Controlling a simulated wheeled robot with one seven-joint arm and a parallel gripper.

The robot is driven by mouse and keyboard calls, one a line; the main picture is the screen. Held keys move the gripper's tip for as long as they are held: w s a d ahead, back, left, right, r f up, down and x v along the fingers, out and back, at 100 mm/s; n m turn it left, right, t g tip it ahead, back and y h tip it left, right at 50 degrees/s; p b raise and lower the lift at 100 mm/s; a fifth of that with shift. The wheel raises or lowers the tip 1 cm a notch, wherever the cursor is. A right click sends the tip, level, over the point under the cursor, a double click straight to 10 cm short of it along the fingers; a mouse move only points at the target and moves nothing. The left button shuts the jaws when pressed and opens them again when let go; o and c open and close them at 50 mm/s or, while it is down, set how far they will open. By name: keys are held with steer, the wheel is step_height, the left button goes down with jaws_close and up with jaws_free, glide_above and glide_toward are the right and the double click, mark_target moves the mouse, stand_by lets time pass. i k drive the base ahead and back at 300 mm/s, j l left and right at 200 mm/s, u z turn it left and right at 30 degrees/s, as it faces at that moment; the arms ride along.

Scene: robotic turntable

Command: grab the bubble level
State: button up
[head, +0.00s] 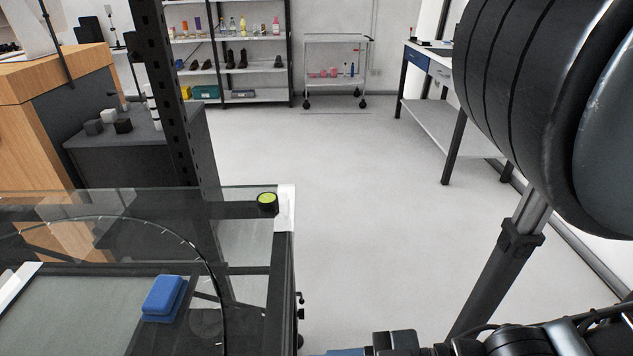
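The bubble level (267,200) is a small round black piece with a yellow-green top. It sits at the far right corner of the glass-topped turntable table, against the white corner piece. My arm fills the right side of the head view, with dark parts at the upper right and along the bottom right. My gripper's fingertips cannot be made out, so its opening does not show. Nothing of my arm touches the bubble level in this view.
A blue block (164,297) lies on the turntable table (262,272) at the lower left. A dark perforated post (172,90) rises behind the table. Shelves (232,62) and a cart (337,70) stand far back. Grey floor right of the table is clear.

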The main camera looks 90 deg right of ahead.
mark_target(268, 200)
steer(key=k+j+z, duration=0.1)
steer(key=z, duration=1.2)
steer(key=k+l+u, duration=0.2)
steer(key=u, duration=0.25)
steer(key=k+l+u, duration=0.1)
steer(key=u, duration=0.35)
steer(key=k+u, duration=0.45)
steer(key=i, duration=0.1)
